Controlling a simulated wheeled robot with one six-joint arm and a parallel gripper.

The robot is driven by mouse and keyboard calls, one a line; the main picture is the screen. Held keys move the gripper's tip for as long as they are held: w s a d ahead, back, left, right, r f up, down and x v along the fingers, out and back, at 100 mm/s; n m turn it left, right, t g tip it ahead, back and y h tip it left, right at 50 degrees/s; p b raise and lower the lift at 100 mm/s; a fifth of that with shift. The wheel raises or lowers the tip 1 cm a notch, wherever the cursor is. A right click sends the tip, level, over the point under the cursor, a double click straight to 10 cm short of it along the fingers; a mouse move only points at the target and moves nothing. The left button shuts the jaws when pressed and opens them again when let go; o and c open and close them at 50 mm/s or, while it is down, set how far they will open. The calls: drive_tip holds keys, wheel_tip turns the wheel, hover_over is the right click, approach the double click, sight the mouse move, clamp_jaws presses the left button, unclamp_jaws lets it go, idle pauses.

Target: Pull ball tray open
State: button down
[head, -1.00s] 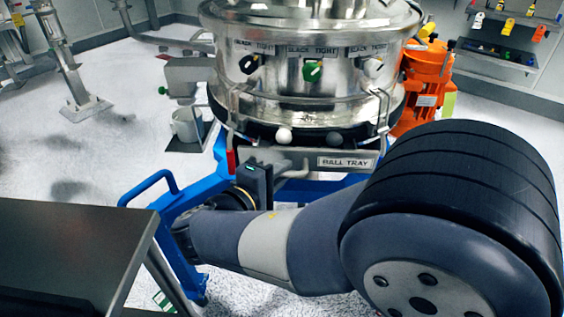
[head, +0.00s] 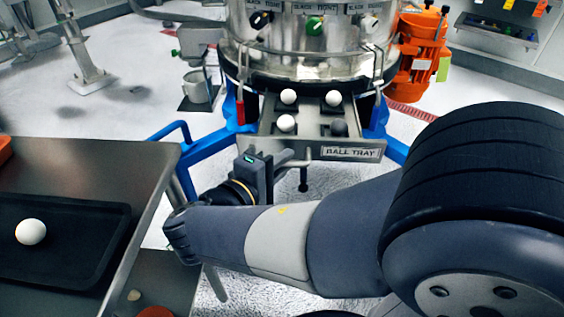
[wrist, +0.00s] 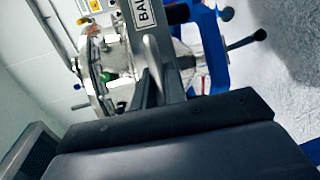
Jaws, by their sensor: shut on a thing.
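The ball tray (head: 264,128) is a steel drawer under the steel sifter, standing out toward me. Its front bears the label "BALL TRAY" (head: 353,152); part of that label shows in the wrist view (wrist: 142,12). My gripper (head: 279,163) is at the left part of the tray's front, shut on the tray handle. The grip itself is mostly hidden by my gripper's body.
The sifter (head: 300,45) stands on a blue frame (head: 185,152). A steel table (head: 95,160) at left holds a black tray (head: 75,212) with a white ball (head: 30,231). An orange motor (head: 412,60) is at the sifter's right. Open floor shows at left back.

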drive_tip(key=c, duration=1.5)
unclamp_jaws()
drive_tip(key=shift+o, duration=0.2)
drive_tip(key=p+v, duration=0.2)
drive_tip(key=v, duration=0.8)
drive_tip(key=shift+s+a, duration=0.3)
drive_tip(key=shift+w+d, duration=0.1)
drive_tip(key=shift+w, duration=0.05)
drive_tip(key=b+x, duration=0.2)
drive_tip(key=x, duration=0.8)
drive_tip(key=shift+w+d, duration=0.2)
drive_tip(key=shift+w, duration=0.05)
